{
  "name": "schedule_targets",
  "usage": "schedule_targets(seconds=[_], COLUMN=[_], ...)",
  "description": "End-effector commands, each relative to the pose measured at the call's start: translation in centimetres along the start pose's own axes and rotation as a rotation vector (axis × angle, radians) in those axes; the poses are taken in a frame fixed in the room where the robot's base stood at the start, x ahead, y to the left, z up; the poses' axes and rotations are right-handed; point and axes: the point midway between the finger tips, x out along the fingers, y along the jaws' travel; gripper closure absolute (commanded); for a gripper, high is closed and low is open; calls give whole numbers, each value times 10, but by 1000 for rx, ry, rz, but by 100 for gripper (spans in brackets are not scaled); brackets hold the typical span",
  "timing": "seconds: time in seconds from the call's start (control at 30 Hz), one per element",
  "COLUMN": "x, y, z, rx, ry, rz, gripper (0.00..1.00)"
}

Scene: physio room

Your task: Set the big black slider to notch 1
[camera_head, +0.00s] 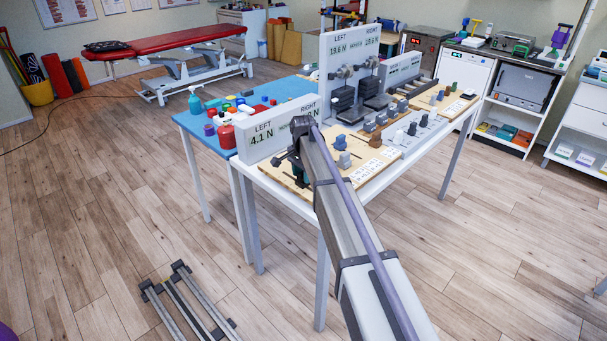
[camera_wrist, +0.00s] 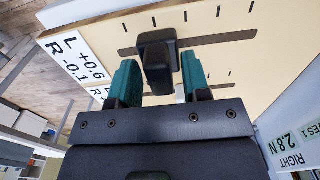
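The black slider knob (camera_wrist: 157,60) stands on a light wooden board (camera_wrist: 285,25) in the wrist view, at the left part of a dark slot with several tick marks along it. My gripper (camera_wrist: 160,80) has two teal fingers, one on each side of the knob. A small gap shows between the knob and each finger, so it looks open around the knob. In the head view my gripper (camera_head: 297,168) is low over the left board, and my arm hides much of that board. Notch numbers cannot be read.
A second slot with ticks (camera_wrist: 218,74) runs beside the first. A card reading L +0.6, R -0.1 (camera_wrist: 78,58) lies at the board's edge. A white display panel (camera_head: 262,130) stands right behind my gripper. Other boards with knobs and blocks (camera_head: 375,140) lie to the right.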

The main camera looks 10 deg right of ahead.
Motion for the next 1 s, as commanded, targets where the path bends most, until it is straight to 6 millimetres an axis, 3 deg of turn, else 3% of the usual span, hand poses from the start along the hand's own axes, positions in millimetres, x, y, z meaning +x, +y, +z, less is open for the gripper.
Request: schedule_targets(seconds=[0.37, 0.47, 0.8, 1.0], x=[-7, -23, -102, -110], y=[0, 0, 0, 0], z=[0, 0, 0, 0], rx=[0, 0, 0, 0], ry=[0, 0, 0, 0], rz=[0, 0, 0, 0], gripper=[51, 51, 51, 51])
